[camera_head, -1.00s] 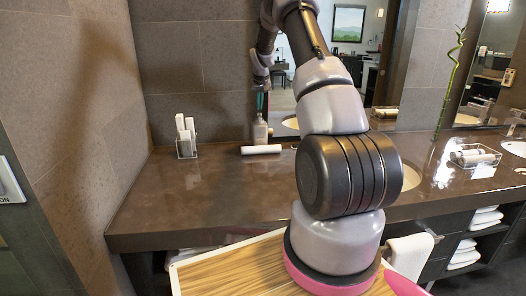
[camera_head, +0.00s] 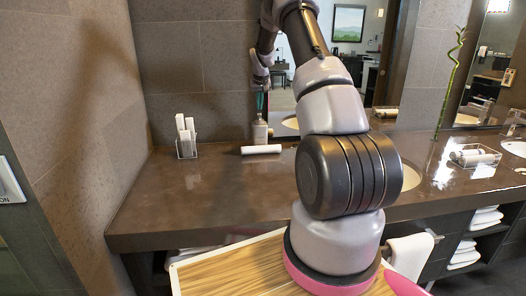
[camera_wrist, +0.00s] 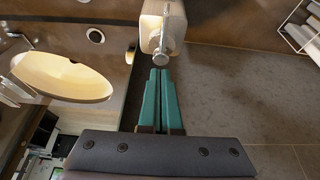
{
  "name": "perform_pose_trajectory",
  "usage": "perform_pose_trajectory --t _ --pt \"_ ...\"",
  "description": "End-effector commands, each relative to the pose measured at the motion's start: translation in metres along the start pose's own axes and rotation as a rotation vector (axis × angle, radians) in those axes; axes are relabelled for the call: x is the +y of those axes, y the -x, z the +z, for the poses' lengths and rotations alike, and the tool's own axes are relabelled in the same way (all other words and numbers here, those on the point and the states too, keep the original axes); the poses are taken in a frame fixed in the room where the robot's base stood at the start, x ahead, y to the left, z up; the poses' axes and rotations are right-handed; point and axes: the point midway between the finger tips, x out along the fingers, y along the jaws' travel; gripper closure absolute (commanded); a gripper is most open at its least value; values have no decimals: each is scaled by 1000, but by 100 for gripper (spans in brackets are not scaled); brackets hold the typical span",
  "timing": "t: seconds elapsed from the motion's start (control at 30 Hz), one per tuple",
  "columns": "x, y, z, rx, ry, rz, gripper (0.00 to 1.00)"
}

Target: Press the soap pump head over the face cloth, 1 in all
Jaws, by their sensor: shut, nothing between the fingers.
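In the wrist view the fingers (camera_wrist: 160,72) are shut together and empty. They overlap the pump head's edge; I cannot tell whether they touch it. A white rolled cloth (camera_head: 261,149), likely the face cloth, lies on the counter in front of the bottle.
A clear holder with white rolls (camera_head: 186,138) stands to the left; it also shows in the wrist view (camera_wrist: 303,30). A sink (camera_head: 411,177) is to the right, partly behind my arm. The mirror and tiled wall close off the back. The left counter (camera_head: 185,195) is clear.

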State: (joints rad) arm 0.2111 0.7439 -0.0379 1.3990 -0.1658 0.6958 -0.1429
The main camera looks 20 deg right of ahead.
Motion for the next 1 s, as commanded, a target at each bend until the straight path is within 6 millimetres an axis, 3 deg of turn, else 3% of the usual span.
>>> perform_pose_trajectory --t 0.37,1.0 --pt "0 -1 0 0 0 0 100" --pt "0 -22 9 -1 0 0 100"
